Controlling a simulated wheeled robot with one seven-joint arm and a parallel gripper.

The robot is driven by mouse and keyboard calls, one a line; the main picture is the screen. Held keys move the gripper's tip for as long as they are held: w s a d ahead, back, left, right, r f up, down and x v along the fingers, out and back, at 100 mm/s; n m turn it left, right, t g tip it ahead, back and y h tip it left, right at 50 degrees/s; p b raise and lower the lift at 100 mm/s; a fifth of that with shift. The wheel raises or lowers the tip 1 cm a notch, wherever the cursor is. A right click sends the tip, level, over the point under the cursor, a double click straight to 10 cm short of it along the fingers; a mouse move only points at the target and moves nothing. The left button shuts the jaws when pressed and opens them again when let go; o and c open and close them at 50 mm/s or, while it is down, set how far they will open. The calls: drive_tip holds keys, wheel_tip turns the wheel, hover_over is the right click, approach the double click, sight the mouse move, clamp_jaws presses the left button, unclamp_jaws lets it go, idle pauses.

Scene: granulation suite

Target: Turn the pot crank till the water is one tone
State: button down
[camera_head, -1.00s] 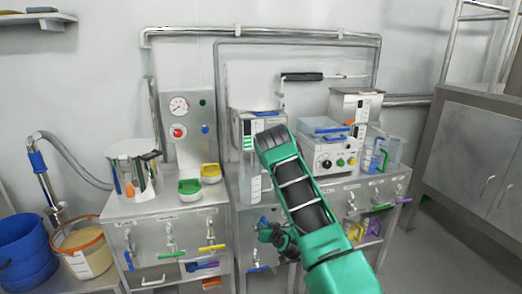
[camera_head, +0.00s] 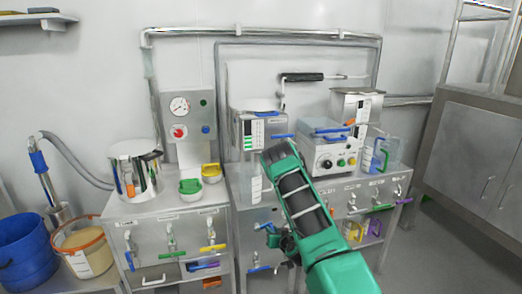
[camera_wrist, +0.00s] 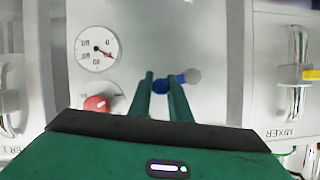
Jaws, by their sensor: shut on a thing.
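In the wrist view, the two fingers of my gripper (camera_wrist: 161,80) are closed around a small blue handle (camera_wrist: 177,80). A steel pot (camera_head: 140,172) stands on the left bench. I cannot tell which part is the pot crank, and no water surface shows clearly.
In the wrist view, a dial (camera_wrist: 97,47) and a red knob (camera_wrist: 97,103) sit left of the fingers; a yellow handle (camera_wrist: 312,73) is at right. A blue bucket (camera_head: 25,250) and a tan-filled tub (camera_head: 85,250) stand at the lower left. The floor at right is clear.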

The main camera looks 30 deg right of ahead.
drive_tip(key=shift+f, duration=2.4)
drive_tip(key=shift+w+d+r, duration=0.1)
drive_tip(key=shift+d+r, duration=0.1)
drive_tip(key=shift+r, duration=0.5)
drive_tip(key=shift+w+d+r, duration=0.1)
drive_tip(key=shift+d+r, duration=0.1)
drive_tip(key=shift+r, duration=0.55)
drive_tip(key=shift+w+d+r, duration=0.1)
drive_tip(key=shift+d+r, duration=0.1)
drive_tip(key=shift+r, duration=1.15)
drive_tip(key=shift+w+a+r, duration=0.1)
drive_tip(key=shift+a+r, duration=0.2)
drive_tip(key=shift+r, duration=0.25)
drive_tip(key=shift+a+r, duration=0.25)
drive_tip(key=shift+r, duration=0.3)
drive_tip(key=shift+w+a+r, duration=0.6)
drive_tip(key=shift+a+r, duration=0.85)
drive_tip(key=shift+a, duration=1.3)
drive_tip(key=shift+s+d+f, duration=0.3)
drive_tip(key=shift+d+f, duration=0.1)
drive_tip(key=shift+d, duration=0.55)
drive_tip(key=shift+s+d+f, duration=0.3)
drive_tip(key=shift+d+f, duration=0.15)
drive_tip(key=shift+d, duration=0.5)
drive_tip(key=shift+s+d+f, duration=0.3)
drive_tip(key=shift+d+f, duration=0.1)
drive_tip(key=shift+d, duration=0.55)
drive_tip(key=shift+f, duration=0.1)
